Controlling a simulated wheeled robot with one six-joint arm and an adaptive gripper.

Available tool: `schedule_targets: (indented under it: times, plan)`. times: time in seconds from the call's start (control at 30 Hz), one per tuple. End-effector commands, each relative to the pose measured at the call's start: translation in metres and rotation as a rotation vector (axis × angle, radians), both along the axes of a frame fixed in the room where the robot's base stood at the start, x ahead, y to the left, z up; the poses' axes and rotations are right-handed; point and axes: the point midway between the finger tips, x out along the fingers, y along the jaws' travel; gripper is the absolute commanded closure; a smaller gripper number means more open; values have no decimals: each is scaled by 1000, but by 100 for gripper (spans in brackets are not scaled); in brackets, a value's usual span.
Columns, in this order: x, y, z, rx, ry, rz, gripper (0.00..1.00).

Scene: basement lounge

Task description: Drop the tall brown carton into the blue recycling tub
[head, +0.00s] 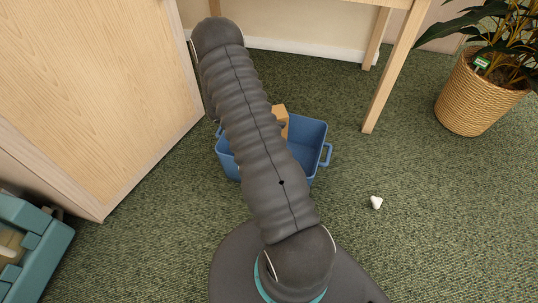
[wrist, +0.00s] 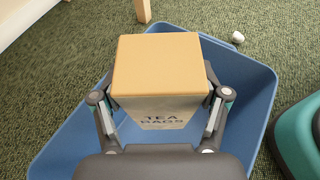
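The tall brown carton (wrist: 158,68) shows in the wrist view with a tan face toward me and a paler side lettered "TEA BAGS". My gripper (wrist: 160,84) has a finger against each side of it and is shut on it. The blue recycling tub (wrist: 258,82) surrounds the carton in this view, so the carton is over or within the tub's opening. Whether it touches the tub floor I cannot tell. In the head view the tub (head: 309,134) stands on the carpet, and a corner of the carton (head: 281,113) shows beside my arm, which hides the gripper.
A small white object (head: 376,203) lies on the green carpet right of the tub. A wooden cabinet (head: 95,90) stands at left, with a teal case (head: 38,255) below it. A table leg (head: 390,85) and a potted plant (head: 478,95) are at right. Carpet at right front is mostly clear.

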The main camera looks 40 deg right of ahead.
Motion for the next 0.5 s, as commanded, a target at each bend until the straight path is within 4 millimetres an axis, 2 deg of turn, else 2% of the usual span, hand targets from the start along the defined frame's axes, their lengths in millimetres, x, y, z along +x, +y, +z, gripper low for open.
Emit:
schedule_targets:
  times: [0.03,0.07,0.1,0.5]
  plan:
    - [0,0,0,0,0,0,8]
    - [0,0,0,0,0,0,1]
    - [0,0,0,0,0,0,0]
    - [2,4,2,0,0,1,0]
